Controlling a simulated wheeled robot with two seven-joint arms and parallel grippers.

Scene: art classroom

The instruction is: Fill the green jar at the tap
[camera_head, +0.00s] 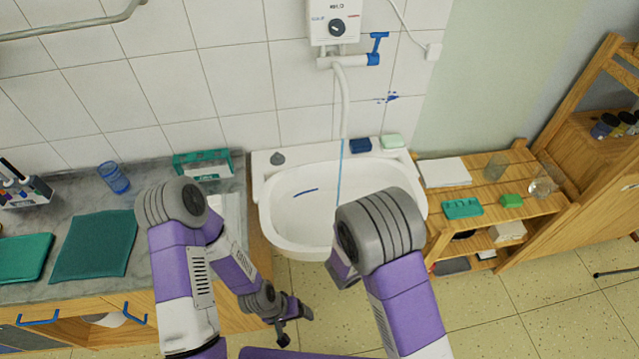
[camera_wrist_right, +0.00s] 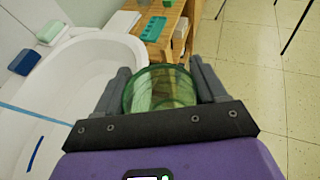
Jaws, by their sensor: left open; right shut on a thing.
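The green jar (camera_wrist_right: 158,88) is see-through and sits between the fingers of my right gripper (camera_wrist_right: 160,90) in the right wrist view, beside the sink's rim. In the head view my right arm hides the jar and that gripper. The tap (camera_head: 350,61) has a blue handle (camera_head: 378,43) and a white spout (camera_head: 344,100) hanging over the white sink (camera_head: 282,225). A thin blue stream (camera_head: 339,170) runs from the spout into the basin. My left gripper (camera_head: 294,325) is open and empty, low in front of the sink.
A dark blue sponge (camera_head: 360,145) and a pale green soap (camera_head: 392,141) lie on the sink's back rim. A wooden shelf (camera_head: 480,195) with glasses stands right of the sink. A grey counter (camera_head: 60,285) with a blue glass (camera_head: 113,178) is at left.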

